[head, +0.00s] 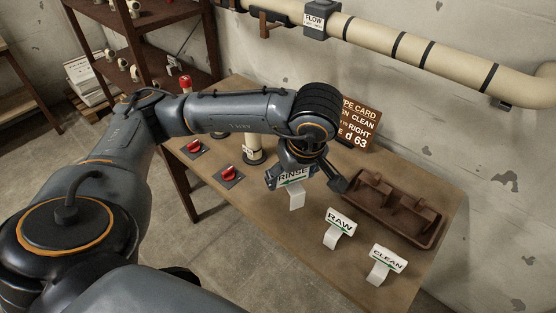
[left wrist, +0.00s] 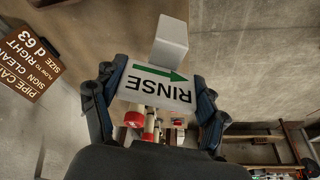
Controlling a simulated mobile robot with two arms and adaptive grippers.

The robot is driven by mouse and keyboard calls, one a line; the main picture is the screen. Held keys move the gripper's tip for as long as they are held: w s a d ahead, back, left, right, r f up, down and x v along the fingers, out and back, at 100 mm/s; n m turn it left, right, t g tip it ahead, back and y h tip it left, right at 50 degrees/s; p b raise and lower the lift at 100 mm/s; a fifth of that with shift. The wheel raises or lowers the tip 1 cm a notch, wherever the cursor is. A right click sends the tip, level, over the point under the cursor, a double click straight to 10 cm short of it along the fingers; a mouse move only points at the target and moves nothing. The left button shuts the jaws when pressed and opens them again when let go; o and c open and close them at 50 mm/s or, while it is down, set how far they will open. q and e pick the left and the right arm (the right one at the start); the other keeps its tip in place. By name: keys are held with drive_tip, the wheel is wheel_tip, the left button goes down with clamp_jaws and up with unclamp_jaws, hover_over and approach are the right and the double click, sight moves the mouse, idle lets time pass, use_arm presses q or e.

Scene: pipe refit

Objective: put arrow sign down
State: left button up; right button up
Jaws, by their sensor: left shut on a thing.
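The white RINSE arrow sign (left wrist: 155,88), with a green arrow, is between the fingers of my left gripper (left wrist: 155,105) in the left wrist view. My left gripper (head: 308,180) is shut on it, and the sign (head: 293,190) shows below the fingers in the head view, over the table's front part. Whether its foot touches the table cannot be told. A RAW sign (head: 340,222) and a CLEAN sign (head: 388,258) stand on the table to the right. My right gripper is not in view.
A brown tray (head: 395,212) lies right of the gripper. A brown pipe card (head: 360,124) stands behind it. Red knobs on grey plates (head: 229,174) and a cream pipe part (head: 253,150) are to the left. A wall pipe (head: 400,45) runs above the table (head: 285,235).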

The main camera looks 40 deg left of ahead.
use_arm(q)
drive_tip(key=shift+s+d+f, duration=0.1)
drive_tip(key=shift+s+f, duration=0.35)
drive_tip(key=shift+f, duration=0.1)
drive_tip(key=shift+f+n, duration=0.3)
drive_tip(key=w+a+f, duration=0.2)
drive_tip(key=w+f, duration=0.1)
drive_tip(key=f, duration=0.1)
drive_tip(key=w+a+f+p, duration=0.1)
drive_tip(key=w+a+f, duration=0.2)
drive_tip(key=w+f, duration=0.1)
drive_tip(key=w+a+f, duration=0.3)
drive_tip(key=w+f, duration=0.1)
drive_tip(key=shift+w+f, duration=0.15)
drive_tip(key=shift+f, duration=0.2)
drive_tip(key=shift+f, duration=0.1)
drive_tip(key=o, duration=1.1)
